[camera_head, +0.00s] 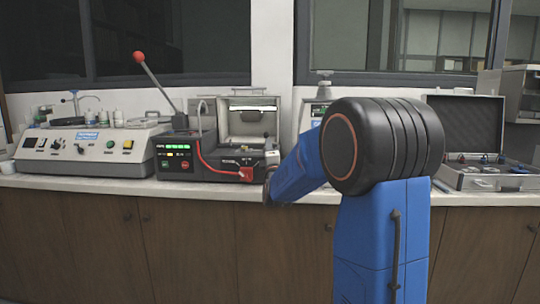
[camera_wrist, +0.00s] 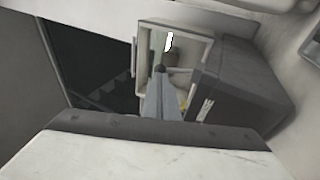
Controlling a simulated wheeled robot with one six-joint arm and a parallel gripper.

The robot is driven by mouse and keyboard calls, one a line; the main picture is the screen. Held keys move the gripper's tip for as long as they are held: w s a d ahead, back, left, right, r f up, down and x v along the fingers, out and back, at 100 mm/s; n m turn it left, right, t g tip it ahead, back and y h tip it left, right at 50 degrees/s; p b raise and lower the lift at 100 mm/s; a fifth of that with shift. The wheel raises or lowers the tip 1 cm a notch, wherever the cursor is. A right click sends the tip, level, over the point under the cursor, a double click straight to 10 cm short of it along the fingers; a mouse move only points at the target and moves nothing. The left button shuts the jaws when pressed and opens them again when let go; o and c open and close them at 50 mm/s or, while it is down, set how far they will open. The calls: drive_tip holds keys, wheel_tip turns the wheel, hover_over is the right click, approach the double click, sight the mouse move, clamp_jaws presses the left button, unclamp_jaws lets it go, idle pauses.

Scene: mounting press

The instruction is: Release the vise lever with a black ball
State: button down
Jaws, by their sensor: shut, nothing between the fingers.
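The machine (camera_head: 178,160) with a green display and an open-lidded chamber (camera_head: 250,108) stands on the counter left of my arm. In the wrist view the open chamber (camera_wrist: 202,45) lies ahead, with a bright strip inside. I cannot make out the vise lever or its black ball for certain; a dark grey rounded shape (camera_wrist: 173,60) shows just beyond my fingertips. My gripper (camera_wrist: 159,72) is shut and empty, its grey fingers pointing toward the chamber. Whether they touch anything is unclear.
A long lever with a red ball (camera_head: 138,57) rises left of the chamber. A red hose (camera_head: 212,168) crosses the machine's front. A beige device (camera_head: 85,150) stands left, and an open metal case (camera_head: 487,178) right. The white counter edge (camera_head: 60,184) runs in front.

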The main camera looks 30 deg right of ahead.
sight(267, 136)
drive_tip(key=shift+x, duration=1.45)
drive_tip(key=shift+w+r, duration=0.1)
drive_tip(key=shift+r, duration=0.1)
